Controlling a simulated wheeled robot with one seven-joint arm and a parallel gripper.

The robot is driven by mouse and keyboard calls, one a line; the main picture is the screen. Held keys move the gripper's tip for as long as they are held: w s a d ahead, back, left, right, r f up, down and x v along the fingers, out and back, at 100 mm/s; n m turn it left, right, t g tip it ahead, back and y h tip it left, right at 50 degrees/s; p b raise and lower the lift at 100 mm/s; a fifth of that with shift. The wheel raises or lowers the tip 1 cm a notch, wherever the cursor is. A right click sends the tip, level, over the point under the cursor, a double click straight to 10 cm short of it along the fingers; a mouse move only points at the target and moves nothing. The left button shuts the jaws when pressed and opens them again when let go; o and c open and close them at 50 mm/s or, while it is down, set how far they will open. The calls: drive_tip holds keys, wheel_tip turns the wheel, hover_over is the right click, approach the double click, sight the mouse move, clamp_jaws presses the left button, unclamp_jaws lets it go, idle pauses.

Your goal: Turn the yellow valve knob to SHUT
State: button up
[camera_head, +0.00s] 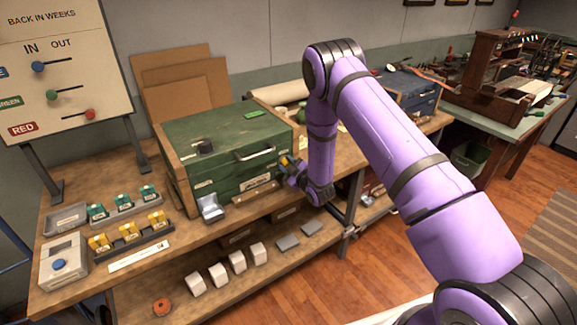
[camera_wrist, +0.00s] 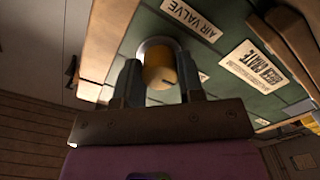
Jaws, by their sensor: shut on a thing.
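The yellow valve knob (camera_wrist: 160,70) is on the front of a green wooden chest (camera_head: 226,150). In the wrist view the knob sits between my gripper's (camera_wrist: 160,82) two dark fingers, which are shut on it. A label reading "AIR VALVE" (camera_wrist: 191,19) is beside the knob. A dark pointer mark shows on the knob, but I cannot read which setting it points to. In the head view my gripper (camera_head: 288,165) is at the right end of the chest's front, and the knob is small there.
The chest stands on a wooden workbench (camera_head: 75,285). A small grey box (camera_head: 210,207) stands before the chest. Yellow items in a dark rack (camera_head: 130,238) and a white box with a blue button (camera_head: 62,262) are at left. White blocks (camera_head: 237,262) stand on a lower shelf.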

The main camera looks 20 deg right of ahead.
drive_tip(key=shift+n, duration=0.4)
drive_tip(key=o, duration=0.9)
drive_tip(key=shift+s, duration=0.1)
drive_tip(key=v, duration=1)
drive_tip(key=shift+s+d, duration=0.1)
drive_tip(key=shift+s, duration=0.25)
drive_tip(key=shift+w, duration=0.1)
